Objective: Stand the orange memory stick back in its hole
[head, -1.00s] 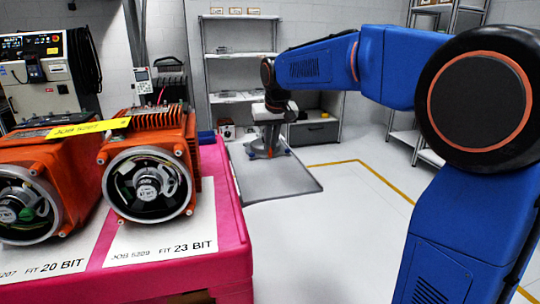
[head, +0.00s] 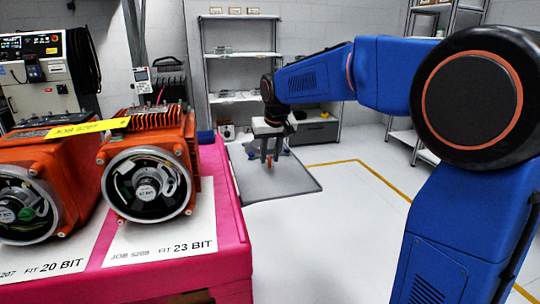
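My gripper (head: 270,155) hangs at the end of my blue arm, pointing down over the grey mat beyond the pink bench. It is small and far off in the head view. Its dark fingers show below a pale wrist part. A small orange spot shows near the fingertips; I cannot tell whether it is the memory stick or something behind. I cannot tell if the fingers are open or shut. No hole for a stick can be made out. Two orange servo units with round open ends stand on the bench: the right one (head: 187,168) and the left one (head: 60,180).
The pink bench (head: 232,215) fills the lower left. White sheets marked 20 BIT and 23 BIT (head: 170,240) lie under the units. A yellow job label (head: 88,127) spans their tops. A shelf rack (head: 240,50) stands behind. The floor right of the bench is clear.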

